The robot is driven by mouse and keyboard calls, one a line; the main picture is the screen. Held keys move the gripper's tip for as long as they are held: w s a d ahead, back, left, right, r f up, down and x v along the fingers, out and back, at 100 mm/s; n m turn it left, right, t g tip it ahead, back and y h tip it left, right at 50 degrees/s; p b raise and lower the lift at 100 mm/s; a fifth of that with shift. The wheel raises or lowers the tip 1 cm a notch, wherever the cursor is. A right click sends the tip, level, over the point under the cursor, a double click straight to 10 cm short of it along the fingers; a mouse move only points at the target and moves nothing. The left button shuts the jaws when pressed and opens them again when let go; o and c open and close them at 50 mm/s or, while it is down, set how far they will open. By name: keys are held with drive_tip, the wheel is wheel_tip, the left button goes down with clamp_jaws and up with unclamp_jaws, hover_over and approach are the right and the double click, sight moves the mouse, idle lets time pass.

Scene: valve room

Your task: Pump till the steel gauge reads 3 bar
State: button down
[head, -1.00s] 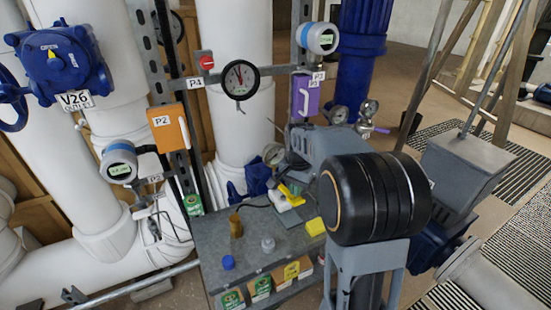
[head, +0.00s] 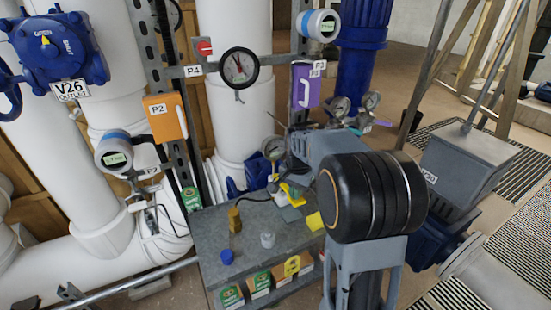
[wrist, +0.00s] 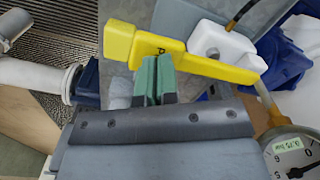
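The hand pump has a yellow lever (wrist: 150,46) marked P and a white body (wrist: 222,45) in the wrist view. The yellow lever (head: 292,192) also shows small on the grey bench in the head view. My gripper (wrist: 154,65) has green fingertips set close together with only a thin dark line between them. They are at the lever's near edge, not around it; whether they touch it I cannot tell. A steel-rimmed gauge (wrist: 293,155) with a green label is partly cut off at the lower right of the wrist view. It seems to be the gauge (head: 273,148) beside my arm.
The grey bench (head: 205,235) also carries a brass-coloured piece (head: 235,220), a blue cap (head: 227,257) and a yellow block (head: 315,221). A black-rimmed gauge (head: 238,68) hangs on the rail behind. Pipes stand at the left and back.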

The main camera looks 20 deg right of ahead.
drive_tip(key=shift+f, duration=0.55)
wheel_tip(320, 180, up, 5)
drive_tip(key=p, duration=0.4)
drive_tip(key=shift+r, duration=0.2)
drive_tip(key=shift+f, duration=0.25)
drive_tip(key=shift+f+b, duration=1.85)
drive_tip(key=shift+f, duration=0.6)
wheel_tip(320, 180, up, 5)
drive_tip(key=p, duration=0.4)
drive_tip(key=shift+r, duration=0.2)
drive_tip(key=shift+f, duration=0.2)
